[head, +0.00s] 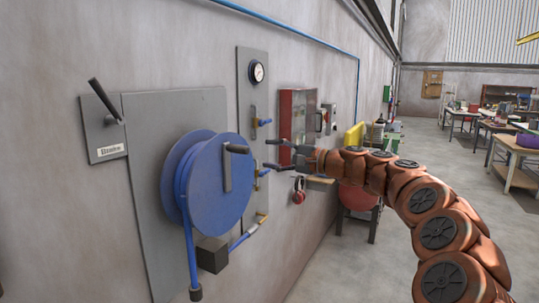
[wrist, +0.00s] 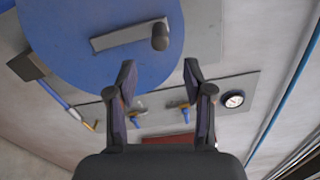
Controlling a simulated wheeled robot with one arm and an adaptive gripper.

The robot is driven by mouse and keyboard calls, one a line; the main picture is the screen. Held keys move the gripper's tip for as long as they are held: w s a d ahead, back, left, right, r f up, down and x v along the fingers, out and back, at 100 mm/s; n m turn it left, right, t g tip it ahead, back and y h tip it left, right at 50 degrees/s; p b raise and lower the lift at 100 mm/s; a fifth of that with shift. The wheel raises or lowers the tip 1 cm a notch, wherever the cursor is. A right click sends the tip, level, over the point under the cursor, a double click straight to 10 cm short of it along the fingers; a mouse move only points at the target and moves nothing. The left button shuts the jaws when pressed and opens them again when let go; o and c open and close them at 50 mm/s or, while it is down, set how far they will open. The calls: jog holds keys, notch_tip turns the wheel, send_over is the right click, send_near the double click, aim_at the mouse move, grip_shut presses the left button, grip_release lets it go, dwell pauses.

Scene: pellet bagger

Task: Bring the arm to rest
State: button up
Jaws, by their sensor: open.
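My gripper (head: 270,155) is open and empty at the end of my orange arm (head: 412,196), which reaches in from the right. Its fingers point left at the blue hose reel (head: 203,192) on the wall. The reel's grey crank (head: 227,175) with its dark knob (head: 238,149) is just left of the fingertips. In the wrist view the two fingers (wrist: 159,64) stand apart with nothing between them. The crank knob (wrist: 160,37) shows beyond them against the blue disc (wrist: 75,60). I see a gap in the picture, but cannot tell its depth.
On the wall are a black lever (head: 106,101), a gauge (head: 258,72), blue-handled valves (head: 263,122) and a red cabinet (head: 286,112). Red ear defenders (head: 299,191) hang below my gripper. Workbenches (head: 520,177) stand far right. The floor (head: 340,265) in front is clear.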

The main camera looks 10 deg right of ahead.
jog(key=s+a+f+n+g, duration=0.3)
jog(key=s+a+n+g, duration=0.2)
jog(key=s+a, duration=0.65)
jog(key=s+a+f+n+g+h, duration=0.2)
jog(key=s+f, duration=0.3)
jog(key=s, duration=0.2)
jog(key=s+a+f+n+g+h, duration=0.1)
jog(key=s+a+f+g+h, duration=0.15)
jog(key=s+f, duration=0.35)
jog(key=s+d+f+g+h, duration=0.1)
jog(key=s+d+f+h, duration=0.2)
jog(key=s, duration=0.6)
jog(key=s+d+f+n+g+h, duration=0.1)
jog(key=s+d+f+h, duration=0.2)
jog(key=s+d+f, duration=0.5)
jog(key=s+d+f+n+g+h, duration=0.1)
jog(key=s+d+f, duration=0.4)
jog(key=s, duration=0.6)
jog(key=shift+s+d+f+g+h, duration=0.2)
jog(key=shift+d+f+g+h, duration=0.35)
jog(key=shift+h, duration=0.6)
